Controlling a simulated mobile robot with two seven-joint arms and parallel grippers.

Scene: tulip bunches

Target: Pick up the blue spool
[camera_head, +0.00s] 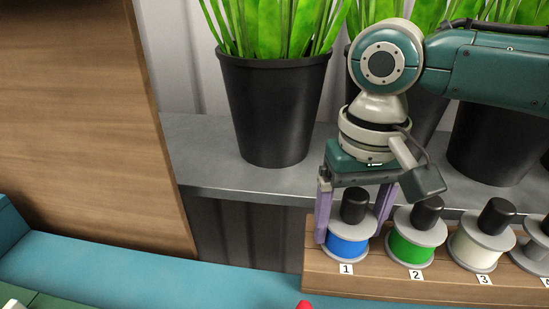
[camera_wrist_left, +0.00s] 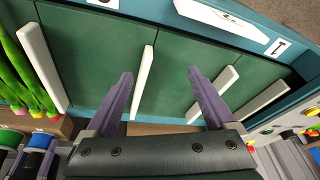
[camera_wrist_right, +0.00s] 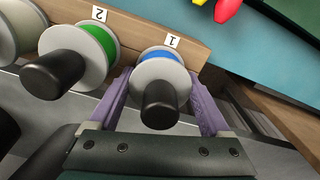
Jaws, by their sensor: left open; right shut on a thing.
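The blue spool (camera_head: 348,245) stands at the place marked 1 at the left end of a wooden rack, with grey flanges and a black knob on top. My right gripper (camera_head: 354,226) reaches down over it, with one purple finger on each side, shut on the spool. In the right wrist view the blue spool (camera_wrist_right: 160,72) sits between the fingers, its black knob toward the camera. It still appears to be in the rack. My left gripper (camera_wrist_left: 160,88) is open and empty in the left wrist view, over a green surface with white dividers.
A green spool (camera_head: 412,246) and a white spool (camera_head: 474,248) stand close to the right on the wooden rack (camera_head: 430,286). Black pots (camera_head: 275,110) with green leaves stand on the grey shelf behind. A blue-green table edge (camera_head: 150,270) lies to the left.

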